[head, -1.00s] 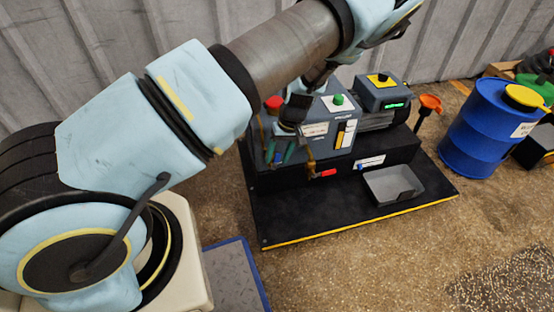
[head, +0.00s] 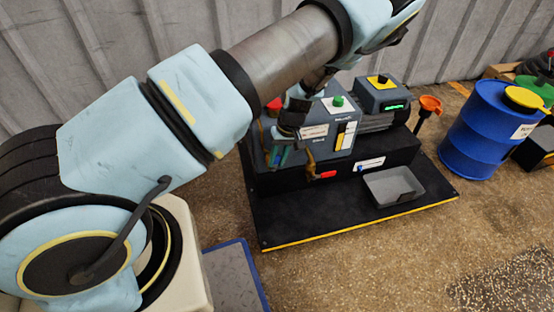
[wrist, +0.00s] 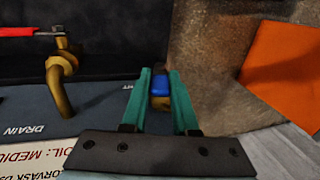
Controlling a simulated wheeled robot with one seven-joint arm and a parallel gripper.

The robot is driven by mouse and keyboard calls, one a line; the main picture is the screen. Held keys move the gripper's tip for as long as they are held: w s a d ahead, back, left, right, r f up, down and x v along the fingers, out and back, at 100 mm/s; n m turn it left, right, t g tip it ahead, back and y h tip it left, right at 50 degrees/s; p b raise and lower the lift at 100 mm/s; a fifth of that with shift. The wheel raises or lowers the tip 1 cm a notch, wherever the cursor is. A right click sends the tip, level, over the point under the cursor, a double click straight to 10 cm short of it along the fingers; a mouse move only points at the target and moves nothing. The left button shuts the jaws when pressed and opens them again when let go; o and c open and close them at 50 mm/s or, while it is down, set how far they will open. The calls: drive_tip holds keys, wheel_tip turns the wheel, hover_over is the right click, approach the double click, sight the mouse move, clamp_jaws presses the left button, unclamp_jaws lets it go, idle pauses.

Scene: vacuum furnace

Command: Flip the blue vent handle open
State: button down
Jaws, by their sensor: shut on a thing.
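The blue vent handle (wrist: 160,88) shows between the two teal fingers of my gripper (wrist: 160,85) in the wrist view. The fingers are shut on it, one on each side. Brass shows just below and above the blue part. In the head view my gripper (head: 279,156) reaches down at the left front of the grey pump unit (head: 313,140). The handle is mostly hidden there by the fingers, so its exact angle is hard to tell.
A brass drain pipe (wrist: 61,80) with a red handle (wrist: 28,31) stands left of my fingers in the wrist view. A grey tray (head: 394,188) lies on the black base (head: 350,215). A blue drum (head: 484,130) stands at right. An orange surface (wrist: 285,75) shows in the wrist view.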

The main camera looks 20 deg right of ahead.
idle(0.3)
drive_tip(key=shift+a+h, duration=0.35)
drive_tip(key=shift+h, duration=0.05)
drive_tip(key=shift+a+f+h+b, duration=0.2)
drive_tip(key=shift+f+h+b, duration=0.05)
drive_tip(key=shift+h+b, duration=0.4)
drive_tip(key=shift+a+h+b, duration=0.1)
drive_tip(key=shift+h+b, duration=0.15)
drive_tip(key=shift+b, duration=0.2)
drive_tip(key=shift+r, duration=0.25)
drive_tip(key=c, duration=0.7)
unclamp_jaws()
drive_tip(key=shift+w, duration=0.1)
drive_tip(key=shift+r, duration=0.1)
